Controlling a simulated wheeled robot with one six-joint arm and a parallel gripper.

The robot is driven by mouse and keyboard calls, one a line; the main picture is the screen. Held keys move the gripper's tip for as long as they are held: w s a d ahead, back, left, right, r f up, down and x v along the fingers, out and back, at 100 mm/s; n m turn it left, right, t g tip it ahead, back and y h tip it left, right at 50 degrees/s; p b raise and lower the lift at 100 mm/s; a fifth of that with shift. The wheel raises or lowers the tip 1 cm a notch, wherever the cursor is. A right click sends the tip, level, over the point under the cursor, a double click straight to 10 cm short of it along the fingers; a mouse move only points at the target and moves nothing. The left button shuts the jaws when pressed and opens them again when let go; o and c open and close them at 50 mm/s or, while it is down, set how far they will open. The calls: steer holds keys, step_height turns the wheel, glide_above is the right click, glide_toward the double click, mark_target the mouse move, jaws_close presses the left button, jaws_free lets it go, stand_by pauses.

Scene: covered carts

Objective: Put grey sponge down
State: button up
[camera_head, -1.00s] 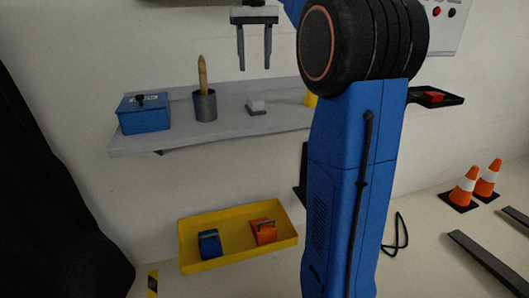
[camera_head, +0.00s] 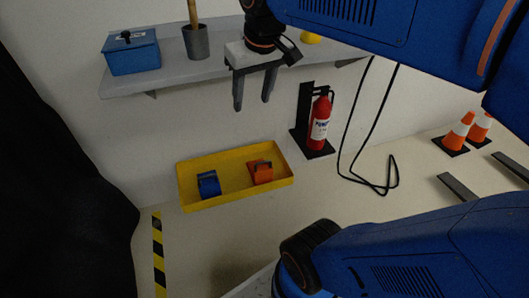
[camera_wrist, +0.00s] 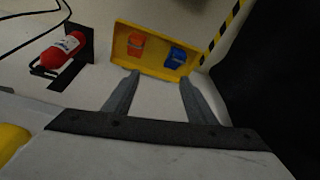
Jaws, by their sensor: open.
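My gripper (camera_head: 252,103) is open and empty in front of the shelf (camera_head: 160,76), its fingers pointing down past the shelf's front edge. In the wrist view its two fingers (camera_wrist: 160,79) stand apart with nothing between them. The grey sponge cannot be made out now. A small grey block lay on the shelf between the pot and a yellow thing in the earlier head view; my gripper and wrist now cover that spot.
A blue box (camera_head: 131,54) and grey pot (camera_head: 196,43) stand on the shelf. Below, a yellow tray (camera_head: 231,191) holds a blue item (camera_head: 208,184) and an orange one (camera_head: 260,172). A red extinguisher (camera_head: 319,124) and cones (camera_head: 457,134) stand right. A cable hangs nearby.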

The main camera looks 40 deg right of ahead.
steer(key=s+a+f+t, duration=0.1)
steer(key=s+a+f, duration=0.1)
steer(key=s+f, duration=0.6)
step_height(320, 180, down, 4)
steer(key=shift+s+a+n, duration=0.2)
steer(key=shift+s+n, duration=0.05)
steer(key=shift+n, duration=0.15)
stand_by(0.5)
